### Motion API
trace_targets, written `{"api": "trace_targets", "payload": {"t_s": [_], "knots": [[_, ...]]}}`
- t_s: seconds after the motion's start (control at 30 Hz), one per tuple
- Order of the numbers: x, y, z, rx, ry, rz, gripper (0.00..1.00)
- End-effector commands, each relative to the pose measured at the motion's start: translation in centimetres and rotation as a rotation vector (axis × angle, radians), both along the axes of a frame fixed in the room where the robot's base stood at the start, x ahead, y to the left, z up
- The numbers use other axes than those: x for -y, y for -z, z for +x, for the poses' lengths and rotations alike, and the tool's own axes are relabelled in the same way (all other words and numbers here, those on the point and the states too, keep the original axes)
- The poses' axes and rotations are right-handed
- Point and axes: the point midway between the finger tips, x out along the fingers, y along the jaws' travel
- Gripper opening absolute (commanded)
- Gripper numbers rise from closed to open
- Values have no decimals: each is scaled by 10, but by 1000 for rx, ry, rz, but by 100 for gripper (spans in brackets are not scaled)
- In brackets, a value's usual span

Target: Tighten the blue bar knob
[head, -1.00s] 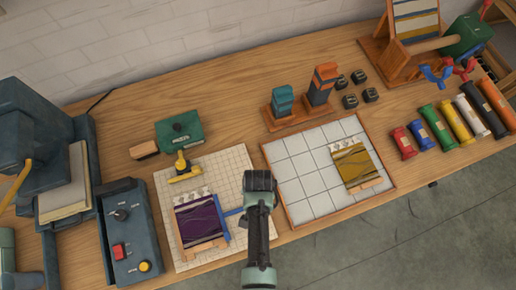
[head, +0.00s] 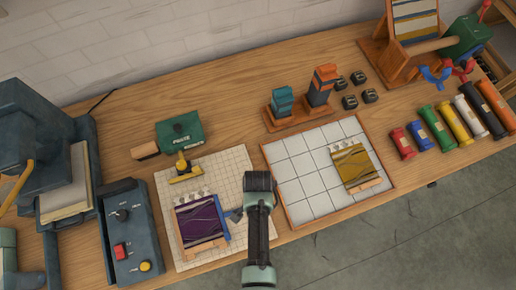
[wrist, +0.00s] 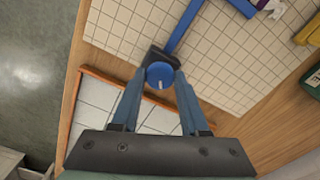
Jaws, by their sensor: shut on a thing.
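The blue bar (head: 222,218) lies on the gridded board along the right edge of the dark purple swatch (head: 200,221). It also shows in the wrist view (wrist: 184,24), running up from my gripper. The round blue knob (wrist: 160,75) has a pale mark on it and sits at the bar's near end. My gripper (wrist: 161,66) is shut on the knob, with a fingertip on each side. In the head view my gripper (head: 235,214) reaches the bar from the right, and the knob is hidden there.
The gridded board (head: 232,180) also carries a yellow-handled tool (head: 185,170). To the right is a white tiled tray (head: 301,184) with a mustard swatch (head: 355,165). A grey control box (head: 127,232) stands at left. Several coloured rolls (head: 434,128) lie at far right.

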Motion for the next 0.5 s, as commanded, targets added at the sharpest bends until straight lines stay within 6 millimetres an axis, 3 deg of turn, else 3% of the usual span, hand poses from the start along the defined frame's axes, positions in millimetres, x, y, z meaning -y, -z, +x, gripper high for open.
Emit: {"api": "trace_targets", "payload": {"t_s": [0.07,0.1,0.23,0.5], "knots": [[0,-1,2,4,3,0,0],[0,-1,2,4,3,0,50],[0,-1,1,4,2,1,73],[0,0,0,1,0,1,74]]}}
